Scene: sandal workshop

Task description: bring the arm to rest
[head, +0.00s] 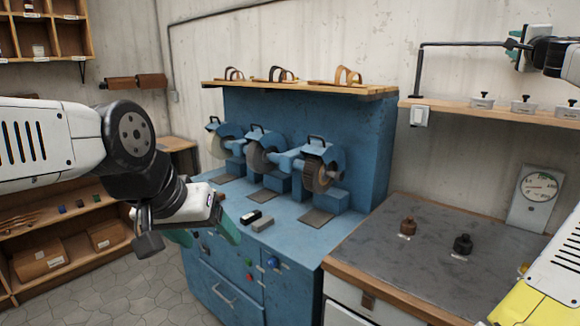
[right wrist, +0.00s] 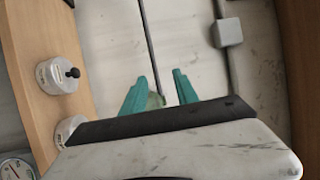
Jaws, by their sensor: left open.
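My left arm comes in from the left in the head view. Its left gripper (head: 208,238) is open, with teal fingers spread in front of the blue grinding bench (head: 225,285). Nothing shows between those fingers. My right arm reaches in at the top right of the head view. Its right gripper (head: 522,48) is by the wall above the wooden shelf (head: 455,110). In the right wrist view its two teal fingers (right wrist: 158,90) stand apart. A small pale green shape shows low between them; I cannot tell what it is.
Several grinding wheels (head: 320,174) stand on the blue bench under a rack with sandals (head: 348,77). A grey-topped counter (head: 385,235) holds two small knobbed pieces (head: 463,244).

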